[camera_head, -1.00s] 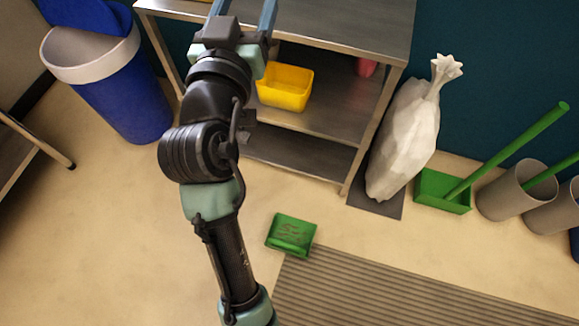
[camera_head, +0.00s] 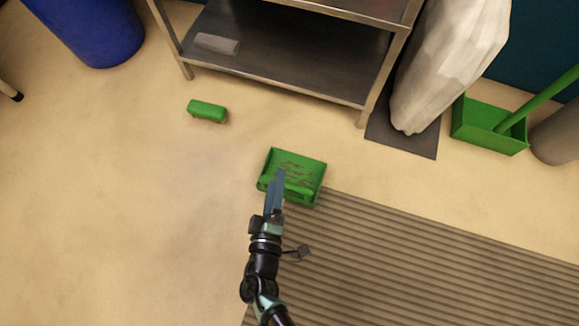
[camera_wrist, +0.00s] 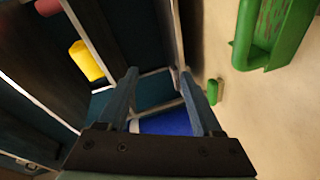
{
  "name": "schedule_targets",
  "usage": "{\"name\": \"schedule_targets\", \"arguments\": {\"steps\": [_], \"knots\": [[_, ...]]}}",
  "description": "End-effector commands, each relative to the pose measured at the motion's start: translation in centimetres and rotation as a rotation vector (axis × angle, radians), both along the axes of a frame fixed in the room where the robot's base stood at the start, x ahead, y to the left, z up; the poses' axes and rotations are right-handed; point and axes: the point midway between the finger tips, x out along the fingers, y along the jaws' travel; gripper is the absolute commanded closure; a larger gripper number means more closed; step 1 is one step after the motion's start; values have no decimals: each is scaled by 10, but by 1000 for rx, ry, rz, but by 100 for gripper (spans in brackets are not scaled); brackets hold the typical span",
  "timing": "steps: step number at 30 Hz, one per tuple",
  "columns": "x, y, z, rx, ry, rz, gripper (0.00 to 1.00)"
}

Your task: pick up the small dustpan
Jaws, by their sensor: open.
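The small green dustpan (camera_head: 302,165) lies on the floor at the corner of the striped mat, with brownish marks on its pan. Its handle side faces my arm. In the wrist view, part of the dustpan (camera_wrist: 290,35) shows at the upper right, outside the fingers. My gripper (camera_head: 276,185) overlaps the dustpan's near left edge in the head view; its height above it is hard to tell. In the wrist view my gripper (camera_wrist: 161,82) is open, with nothing held between the fingers.
A small green block-like object (camera_head: 207,111) lies on the floor to the left. A metal shelf (camera_head: 300,65) stands behind, with a white bag (camera_head: 450,60) and a long-handled green dustpan (camera_head: 490,125) at right. A blue bin (camera_head: 90,30) is upper left. Left floor is clear.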

Motion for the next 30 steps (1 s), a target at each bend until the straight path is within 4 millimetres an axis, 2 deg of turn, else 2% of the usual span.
{"name": "schedule_targets", "arguments": {"steps": [1, 3, 6, 9, 14, 24, 30], "knots": [[-12, -9, -46, -60, 8, 42, 33], [-25, -19, -75, -124, 10, 97, 33], [-38, -31, -105, -196, 12, 162, 33], [-46, -39, -123, -243, 14, 209, 33], [-47, -44, -133, -272, 12, 240, 33], [11, -39, -144, -271, 12, 239, 33], [26, -38, -144, -271, 14, 240, 33]]}}
